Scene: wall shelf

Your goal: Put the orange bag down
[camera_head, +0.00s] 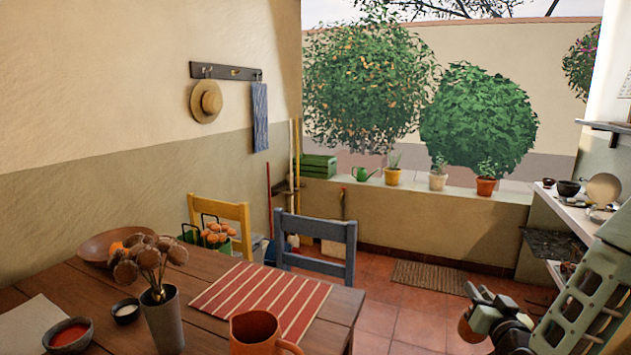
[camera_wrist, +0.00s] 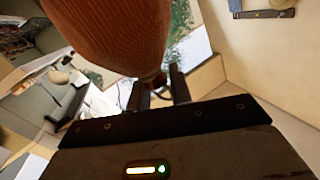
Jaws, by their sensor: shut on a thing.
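The orange bag (camera_wrist: 110,30) is a rounded orange-brown shape with a fine ribbed surface, and it fills the upper left of the wrist view. Its narrow end lies between the two dark fingers of my gripper (camera_wrist: 160,88), which is shut on it. In the head view, part of the bag (camera_head: 471,328) shows at the lower right, partly hidden by my gripper (camera_head: 490,308). The bag is held in the air, in front of the tiled floor in that view.
A wooden table (camera_head: 225,273) holds a striped mat (camera_head: 262,300), an orange mug (camera_head: 257,334), a vase and bowls. A blue chair (camera_head: 316,228) stands behind it. Wall shelves (camera_head: 565,210) with dishes are at the right. Potted plants line the low wall (camera_head: 430,215).

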